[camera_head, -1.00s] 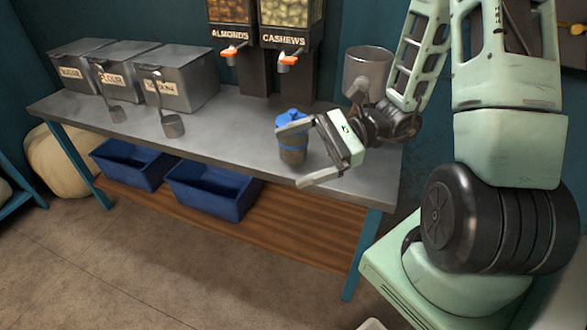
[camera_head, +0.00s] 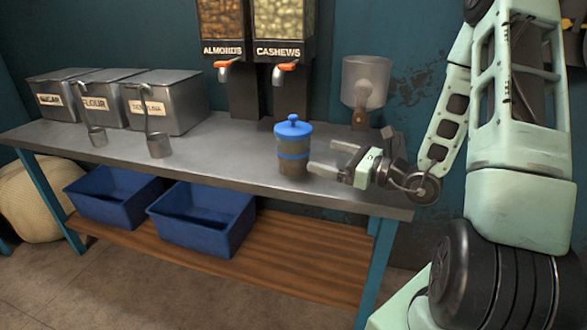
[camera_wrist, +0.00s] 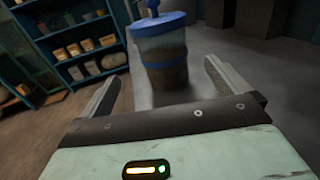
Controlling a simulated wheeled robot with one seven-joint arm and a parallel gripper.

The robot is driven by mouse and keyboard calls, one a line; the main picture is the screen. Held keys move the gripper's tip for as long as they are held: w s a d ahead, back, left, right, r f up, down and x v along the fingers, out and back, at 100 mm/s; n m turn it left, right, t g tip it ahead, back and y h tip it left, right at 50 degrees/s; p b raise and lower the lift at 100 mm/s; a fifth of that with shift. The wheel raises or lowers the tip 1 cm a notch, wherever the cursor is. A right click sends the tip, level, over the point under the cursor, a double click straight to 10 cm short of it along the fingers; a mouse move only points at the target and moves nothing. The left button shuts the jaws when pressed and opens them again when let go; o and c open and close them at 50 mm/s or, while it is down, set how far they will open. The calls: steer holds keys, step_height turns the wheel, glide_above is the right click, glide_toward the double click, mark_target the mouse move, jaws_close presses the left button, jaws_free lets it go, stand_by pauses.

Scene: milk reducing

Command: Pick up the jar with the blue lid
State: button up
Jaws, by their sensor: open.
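The jar with the blue lid (camera_head: 293,148) stands upright on the metal table, near its front edge. It has a blue lid with a knob, a blue band and brownish contents. My gripper (camera_head: 322,158) is open and empty just to the right of the jar, with its fingers pointing left towards it. In the wrist view the jar (camera_wrist: 162,58) stands ahead, past the fingertips and roughly between them. The open fingers of my gripper (camera_wrist: 158,78) frame it from both sides. The jar appears apart from the fingers.
The metal table (camera_head: 225,152) holds lidded bins (camera_head: 165,105) with scoops at the left. Nut dispensers (camera_head: 255,50) stand behind the jar. A grey hopper-like container (camera_head: 366,82) stands at the back right. Blue crates (camera_head: 200,225) sit on the lower shelf.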

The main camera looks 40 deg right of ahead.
mark_target(307, 150)
steer(key=x, duration=0.5)
steer(key=shift+w+a, duration=0.1)
steer(key=shift+d+b+x, duration=0.15)
steer(key=shift+b+x, duration=0.25)
steer(key=shift+x, duration=0.9)
steer(key=shift+d+b+x, duration=0.15)
steer(key=shift+b+x, duration=0.2)
steer(key=shift+x, duration=0.95)
steer(key=shift+w, duration=0.1)
steer(key=c, duration=1.2)
